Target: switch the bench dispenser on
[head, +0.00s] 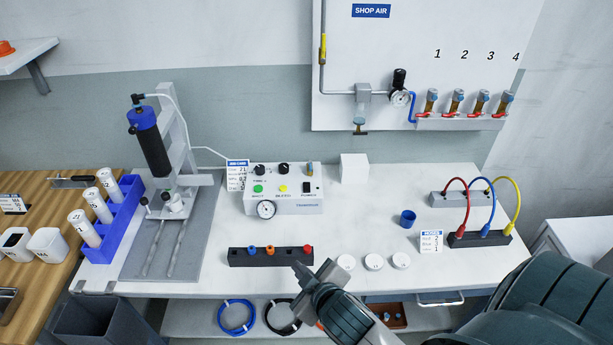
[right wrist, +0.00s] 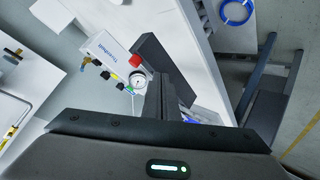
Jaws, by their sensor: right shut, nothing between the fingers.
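The bench dispenser (head: 284,203) is a white box at the back middle of the bench in the head view. Its front has a round gauge (head: 266,210), green and yellow buttons, and a small black power switch (head: 306,187) at the right; I cannot tell the switch's position. In the right wrist view the dispenser (right wrist: 105,47) appears turned, at upper left. My right gripper (head: 312,270) is shut and empty, in front of the dispenser and apart from it, near the bench's front edge. My left gripper is not in view.
A black block (head: 270,256) with colored tips lies left of my right gripper. White caps (head: 373,261) and a blue cup (head: 408,218) are to the right. A syringe stand (head: 170,150) stands left of the dispenser.

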